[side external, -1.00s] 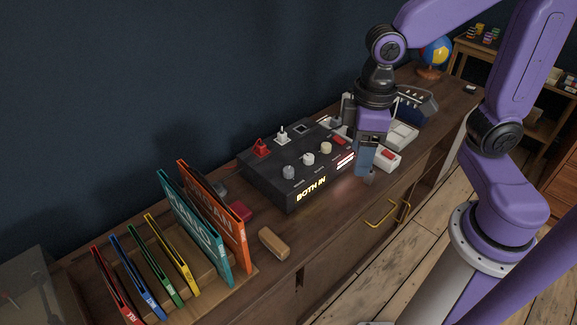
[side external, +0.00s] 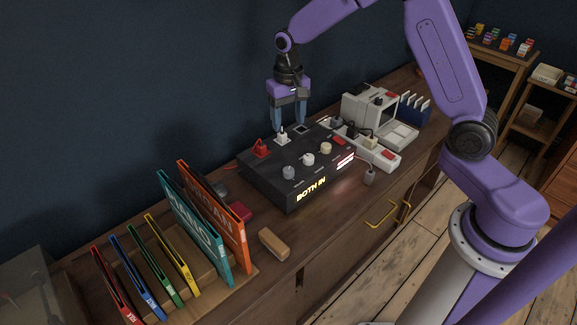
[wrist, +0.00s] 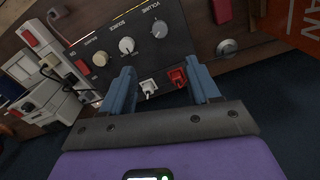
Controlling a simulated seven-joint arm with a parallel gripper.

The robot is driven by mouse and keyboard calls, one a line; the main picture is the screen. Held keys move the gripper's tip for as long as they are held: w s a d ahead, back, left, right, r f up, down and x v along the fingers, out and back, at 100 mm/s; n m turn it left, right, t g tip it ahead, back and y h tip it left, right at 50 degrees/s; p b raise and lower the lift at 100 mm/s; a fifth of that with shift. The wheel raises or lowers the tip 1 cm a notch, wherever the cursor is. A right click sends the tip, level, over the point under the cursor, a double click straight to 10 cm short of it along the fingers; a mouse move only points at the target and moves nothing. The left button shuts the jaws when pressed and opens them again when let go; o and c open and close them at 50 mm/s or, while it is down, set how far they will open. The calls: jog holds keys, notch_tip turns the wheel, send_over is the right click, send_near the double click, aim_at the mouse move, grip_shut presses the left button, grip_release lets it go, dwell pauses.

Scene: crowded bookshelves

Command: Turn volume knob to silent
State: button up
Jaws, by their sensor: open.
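The black control box (side external: 270,180) has three knobs on its top and a lit "BOTH IN" sign on its front. The grey knob (side external: 289,172) is nearest the books; in the wrist view this grey knob (wrist: 159,28) sits by the label VOLUME. A white knob (side external: 308,159) by SOURCE and a cream knob (side external: 326,148) follow. A white plug (side external: 283,139) and a red plug (side external: 260,148) stand at the back edge. My gripper (side external: 288,126) is open and empty, above the back edge around the white plug. In the wrist view both plugs show between the fingers; contact cannot be told.
A teal book (side external: 195,235) and an orange book (side external: 222,215) stand left of the box. A wooden block (side external: 273,243) lies in front. A power strip (side external: 365,148) and a beige machine (side external: 372,112) are at the right. The dark wall is close behind.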

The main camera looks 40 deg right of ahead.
aim_at(289, 170)
notch_tip(289, 170, down, 17)
jog(key=shift+r, duration=0.1)
dwell(0.4)
jog(key=c, duration=1)
